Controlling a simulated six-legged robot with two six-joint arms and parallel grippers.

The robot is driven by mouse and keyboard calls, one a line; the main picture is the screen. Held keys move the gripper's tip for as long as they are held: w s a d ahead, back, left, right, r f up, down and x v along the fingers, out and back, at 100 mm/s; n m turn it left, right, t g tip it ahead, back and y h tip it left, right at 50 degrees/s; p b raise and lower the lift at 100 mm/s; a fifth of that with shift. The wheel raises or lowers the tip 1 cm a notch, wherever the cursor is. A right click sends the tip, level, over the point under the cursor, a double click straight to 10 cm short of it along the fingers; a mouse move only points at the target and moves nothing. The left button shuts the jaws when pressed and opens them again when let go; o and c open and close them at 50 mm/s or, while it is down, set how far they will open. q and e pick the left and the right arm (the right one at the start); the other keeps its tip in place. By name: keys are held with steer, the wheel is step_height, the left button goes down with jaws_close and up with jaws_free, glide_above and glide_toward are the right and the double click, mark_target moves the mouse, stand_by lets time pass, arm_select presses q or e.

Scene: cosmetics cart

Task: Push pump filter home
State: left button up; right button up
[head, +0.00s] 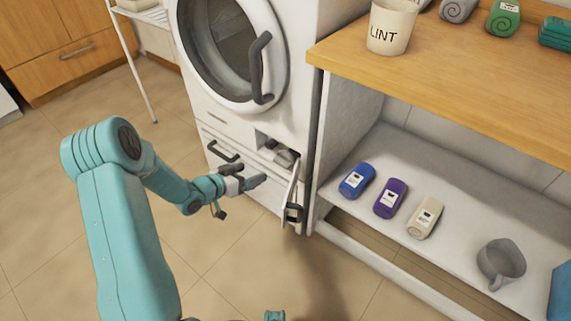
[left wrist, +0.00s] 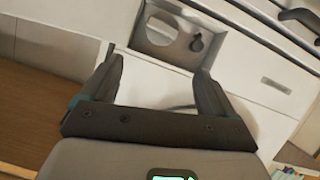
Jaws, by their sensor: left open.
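The white washing machine (head: 235,112) has a small service recess low on its front, with its flap (head: 289,198) swung open to the right. The grey pump filter (head: 284,157) shows in that recess. In the left wrist view the recess (left wrist: 181,36) holds a round grey shape and a small dark knob (left wrist: 197,42); I cannot tell how deep the filter sits. My left gripper (head: 252,174) is open and empty, just left of and below the filter, apart from it. It also shows in the left wrist view (left wrist: 158,62), fingers spread below the recess. My right gripper is out of view.
The open flap with its dark handle (head: 293,212) stands close right of my left gripper. A drawer handle (head: 222,152) is to its left. The tiled floor in front is clear.

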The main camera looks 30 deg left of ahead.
mark_target(284, 158)
arm_select(q)
steer(key=b+x, duration=0.1)
steer(key=x, duration=0.4)
steer(key=b+x, duration=0.2)
steer(key=x, duration=0.4)
steer(key=b+x, duration=0.2)
steer(key=x, duration=0.3)
steer(key=shift+w+a+f, duration=0.15)
steer(key=shift+w+a, duration=0.05)
steer(key=shift+w, duration=0.2)
